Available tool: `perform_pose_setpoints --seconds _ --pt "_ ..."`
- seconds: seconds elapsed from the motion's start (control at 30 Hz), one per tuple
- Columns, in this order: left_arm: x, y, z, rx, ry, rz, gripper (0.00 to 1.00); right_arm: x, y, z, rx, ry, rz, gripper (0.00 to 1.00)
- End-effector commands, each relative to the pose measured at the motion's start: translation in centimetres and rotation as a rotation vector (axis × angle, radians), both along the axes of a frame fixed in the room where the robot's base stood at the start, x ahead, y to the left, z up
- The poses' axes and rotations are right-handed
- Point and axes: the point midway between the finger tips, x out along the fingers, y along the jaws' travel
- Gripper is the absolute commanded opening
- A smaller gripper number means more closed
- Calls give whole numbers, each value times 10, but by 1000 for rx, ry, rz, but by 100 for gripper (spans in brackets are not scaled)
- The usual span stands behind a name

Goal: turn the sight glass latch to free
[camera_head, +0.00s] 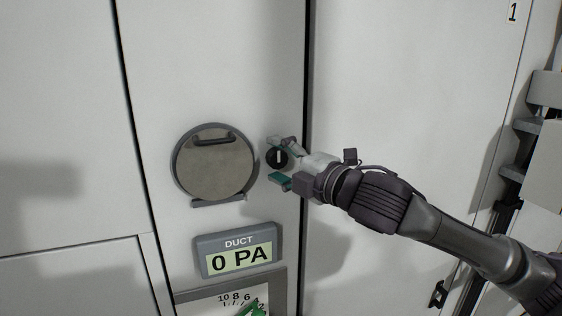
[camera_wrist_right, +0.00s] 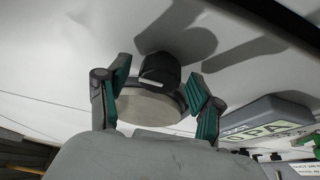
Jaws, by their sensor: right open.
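The sight glass latch (camera_head: 277,158) is a round black knob with a white mark that stands about upright, to the right of the round sight glass cover (camera_head: 214,165). The cover is a grey disc with a dark handle near its top, lying flat on the white panel. My right gripper (camera_head: 278,162) is open, with one teal-padded finger above the latch and one below it. In the right wrist view the latch (camera_wrist_right: 158,68) stands between the two spread fingers, apart from both pads, with the cover (camera_wrist_right: 150,107) behind it. My left gripper is out of view.
Below the cover a grey duct display (camera_head: 238,252) reads 0 PA. Under it is a framed dial (camera_head: 222,300) with a bright green part, cut off by the picture edge. Dark panel seams run beside the latch.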

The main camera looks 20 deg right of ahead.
Motion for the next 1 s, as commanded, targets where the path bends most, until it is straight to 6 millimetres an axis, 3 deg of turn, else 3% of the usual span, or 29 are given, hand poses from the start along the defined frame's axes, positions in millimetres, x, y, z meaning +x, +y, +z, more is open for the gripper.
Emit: perform_pose_setpoints --seconds 0.17,0.6,0.8,1.0 --pt "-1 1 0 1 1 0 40 -10 -6 0 0 0 -2 66" --pt "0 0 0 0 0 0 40 -89 -42 -1 -5 1 -5 66" --pt "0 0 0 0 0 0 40 -106 -49 0 -2 1 -1 66" --pt "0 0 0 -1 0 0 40 -110 -50 0 0 1 1 66"
